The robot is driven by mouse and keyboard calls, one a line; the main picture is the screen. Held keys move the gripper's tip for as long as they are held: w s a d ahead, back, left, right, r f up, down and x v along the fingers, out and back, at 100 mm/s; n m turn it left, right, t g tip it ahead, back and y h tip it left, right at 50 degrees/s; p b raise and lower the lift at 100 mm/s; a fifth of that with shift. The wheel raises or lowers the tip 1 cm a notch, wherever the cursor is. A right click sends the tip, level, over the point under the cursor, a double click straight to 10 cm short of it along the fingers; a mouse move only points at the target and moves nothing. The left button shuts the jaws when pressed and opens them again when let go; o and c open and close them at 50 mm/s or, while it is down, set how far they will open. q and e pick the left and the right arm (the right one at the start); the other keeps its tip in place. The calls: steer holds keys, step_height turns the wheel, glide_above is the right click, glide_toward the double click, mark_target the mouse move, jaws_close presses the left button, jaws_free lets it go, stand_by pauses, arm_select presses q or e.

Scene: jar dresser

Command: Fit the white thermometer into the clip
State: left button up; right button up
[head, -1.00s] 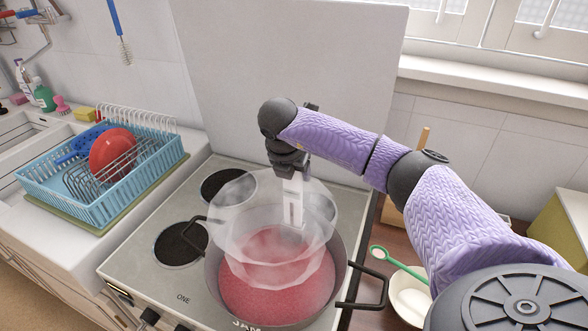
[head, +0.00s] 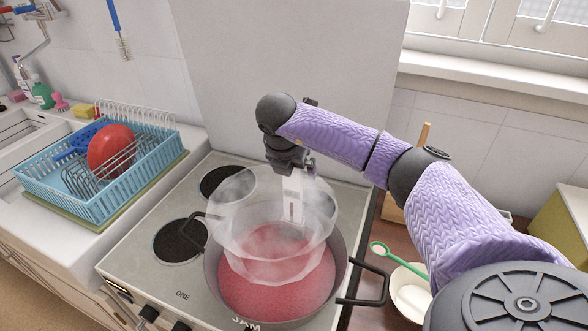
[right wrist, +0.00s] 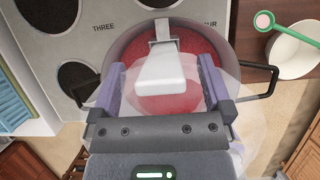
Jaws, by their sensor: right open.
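The white thermometer (right wrist: 160,70) is between the fingers of my right gripper (right wrist: 160,90) in the right wrist view, with a gap on each side. My right gripper is open. The thermometer also shows below the gripper in the head view (head: 293,197). A grey metal piece (right wrist: 163,27), which looks like the clip, is at the back rim of the pot (head: 345,275), beyond the white body. The thermometer lines up with it; I cannot tell how firmly it sits there. The pot holds red jam (head: 270,290). My left gripper is not in view.
Pale steam (head: 260,215) rises over the pot and partly veils it. The hob (head: 140,262) has bare burners to the left. A white bowl with a green spoon (head: 400,262) stands to the right. A blue dish rack (head: 95,205) is at the far left.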

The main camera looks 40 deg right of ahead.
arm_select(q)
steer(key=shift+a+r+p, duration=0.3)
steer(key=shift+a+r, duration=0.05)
arm_select(e)
steer(key=v, duration=0.8)
steer(key=shift+a+r, duration=0.2)
steer(key=shift+r, duration=0.1)
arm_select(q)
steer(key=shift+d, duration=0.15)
arm_select(e)
steer(key=shift+s, duration=0.1)
arm_select(q)
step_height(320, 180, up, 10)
steer(key=p, duration=1)
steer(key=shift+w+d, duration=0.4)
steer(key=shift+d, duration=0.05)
arm_select(e)
step_height(320, 180, up, 12)
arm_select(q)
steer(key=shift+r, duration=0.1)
